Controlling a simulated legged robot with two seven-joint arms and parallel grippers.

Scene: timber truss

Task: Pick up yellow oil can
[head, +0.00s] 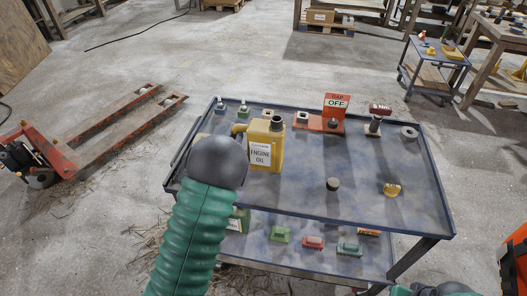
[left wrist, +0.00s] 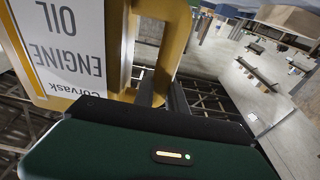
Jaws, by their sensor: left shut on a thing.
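The yellow oil can (head: 276,134), with a white "ENGINE OIL" label and a dark cap, is upright at the left part of the blue cart's top (head: 310,189). I cannot tell whether its base touches the top. In the left wrist view the can (left wrist: 120,52) fills the upper left, its label upside down. My left gripper (left wrist: 165,92) is shut on the can's yellow handle. In the head view my dark grey wrist and green arm hide the gripper and the can's lower left side. My right gripper is not in view; only part of my right arm shows at bottom right.
A red pallet jack (head: 110,125) stands at left.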

